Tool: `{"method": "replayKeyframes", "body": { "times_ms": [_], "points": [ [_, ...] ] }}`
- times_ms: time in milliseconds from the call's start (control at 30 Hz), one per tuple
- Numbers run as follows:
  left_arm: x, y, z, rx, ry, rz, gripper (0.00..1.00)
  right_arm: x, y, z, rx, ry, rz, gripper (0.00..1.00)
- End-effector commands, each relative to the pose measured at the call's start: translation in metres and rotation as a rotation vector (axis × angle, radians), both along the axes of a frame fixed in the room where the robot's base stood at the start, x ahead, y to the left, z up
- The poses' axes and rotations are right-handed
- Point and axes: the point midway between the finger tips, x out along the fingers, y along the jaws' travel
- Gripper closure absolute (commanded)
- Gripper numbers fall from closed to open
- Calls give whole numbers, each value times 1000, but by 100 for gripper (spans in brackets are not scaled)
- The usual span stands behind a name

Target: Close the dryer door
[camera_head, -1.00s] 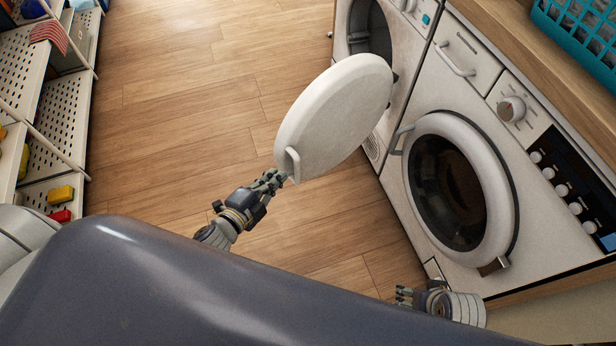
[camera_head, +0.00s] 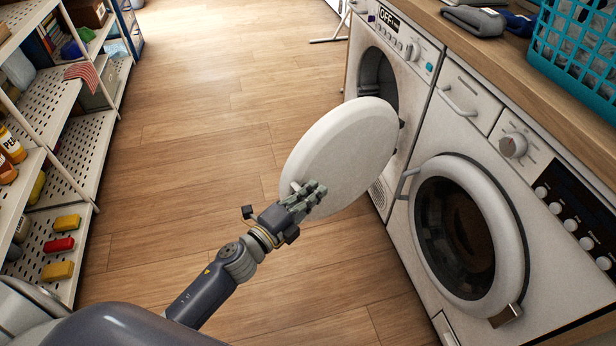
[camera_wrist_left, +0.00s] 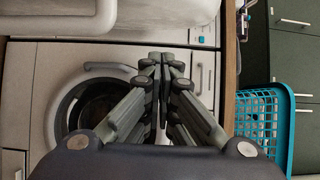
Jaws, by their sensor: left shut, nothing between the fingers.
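The round white dryer door (camera_head: 345,150) stands wide open, swung out from the far machine, the dryer (camera_head: 392,85), whose dark round opening shows behind it. My left gripper (camera_head: 312,190) is shut and empty. In the head view it overlaps the door's near edge beside the handle; whether it touches the door I cannot tell. In the left wrist view the closed fingers (camera_wrist_left: 160,60) meet at the middle, and a white rounded edge of the door (camera_wrist_left: 60,25) shows at upper left. My right gripper is not in view.
A washer (camera_head: 470,235) with a shut round door stands nearer, right of the dryer. A teal basket (camera_head: 575,60) and folded cloths (camera_head: 475,20) lie on the wooden counter. Shelves (camera_head: 60,150) with goods line the left. The wooden floor between is clear.

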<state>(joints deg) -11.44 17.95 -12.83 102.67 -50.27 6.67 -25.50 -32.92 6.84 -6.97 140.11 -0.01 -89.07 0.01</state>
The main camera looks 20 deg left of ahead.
Motion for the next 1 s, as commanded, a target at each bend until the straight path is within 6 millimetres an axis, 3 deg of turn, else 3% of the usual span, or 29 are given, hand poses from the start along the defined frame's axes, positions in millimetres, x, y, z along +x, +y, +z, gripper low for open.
{"method": "replayKeyframes", "body": {
  "times_ms": [100, 333, 1000],
  "points": [
    [20, -8, 1, -2, -2, 0, 100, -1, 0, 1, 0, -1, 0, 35],
    [37, 19, -1, 0, 1, 1, 100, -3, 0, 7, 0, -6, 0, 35],
    [42, 29, -1, -1, 0, -8, 100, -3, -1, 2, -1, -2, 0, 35]
  ]
}}
